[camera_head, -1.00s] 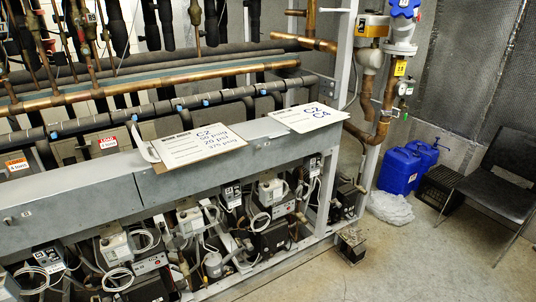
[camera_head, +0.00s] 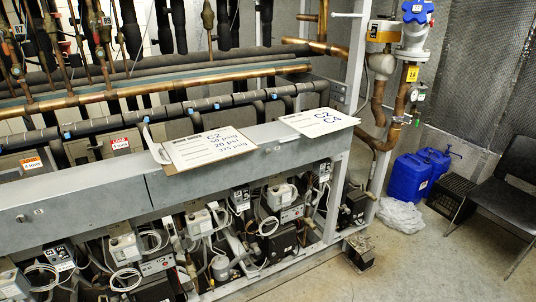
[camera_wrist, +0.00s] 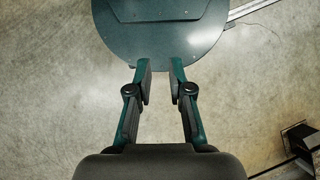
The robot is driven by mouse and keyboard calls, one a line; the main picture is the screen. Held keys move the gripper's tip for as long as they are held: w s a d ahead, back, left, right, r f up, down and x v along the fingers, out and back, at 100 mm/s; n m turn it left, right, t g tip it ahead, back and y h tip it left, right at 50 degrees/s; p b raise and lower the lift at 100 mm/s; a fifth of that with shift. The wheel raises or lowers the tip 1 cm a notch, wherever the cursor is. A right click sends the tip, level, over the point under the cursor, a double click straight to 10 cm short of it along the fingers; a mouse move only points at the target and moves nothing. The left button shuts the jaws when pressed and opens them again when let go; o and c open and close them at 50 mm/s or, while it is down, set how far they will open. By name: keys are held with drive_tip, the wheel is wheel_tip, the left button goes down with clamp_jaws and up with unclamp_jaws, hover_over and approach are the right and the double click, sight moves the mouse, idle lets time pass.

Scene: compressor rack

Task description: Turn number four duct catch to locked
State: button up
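A long grey metal duct (camera_head: 90,203) runs across the rack from the lower left to the middle right. A small round catch (camera_head: 20,218) sits on its front face near the left edge, with a small round mark (camera_head: 39,211) beside it. Another small fitting (camera_head: 278,148) shows on the duct's face farther right. I cannot read a number on any of them, nor tell whether a catch is locked. My gripper (camera_wrist: 162,66) shows only in the wrist view. Its two fingers are apart with nothing between them, above bare floor and away from the duct.
Two papers on boards, one left (camera_head: 208,150) and one right (camera_head: 318,122), lie on the duct top. Compressor units crowd the space below. Blue jugs (camera_head: 411,175), a plastic bag (camera_head: 398,214) and a black chair (camera_head: 505,190) stand right. The floor (camera_head: 420,265) at lower right is mostly clear.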

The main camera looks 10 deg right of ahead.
drive_tip(key=o, duration=0.4)
drive_tip(key=w, duration=0.3)
drive_tip(key=w+t+b, duration=0.1)
drive_tip(key=w, duration=0.2)
drive_tip(key=w+r+t+b, duration=0.1)
drive_tip(key=w, duration=0.3)
drive_tip(key=shift+w+d, duration=0.1)
drive_tip(key=shift+d, duration=0.15)
drive_tip(key=shift+c, duration=0.2)
drive_tip(key=n+t+y+b, duration=0.4)
drive_tip(key=t+y+b, duration=0.35)
drive_tip(key=t, duration=1.35)
approach(269, 152)
drive_tip(key=shift+h, duration=0.35)
drive_tip(key=p+x, duration=0.2)
drive_tip(key=x, duration=0.6)
drive_tip(key=shift+w+a+r, duration=0.1)
drive_tip(key=shift+w+a, duration=0.1)
drive_tip(key=shift+a, duration=0.1)
clamp_jaws()
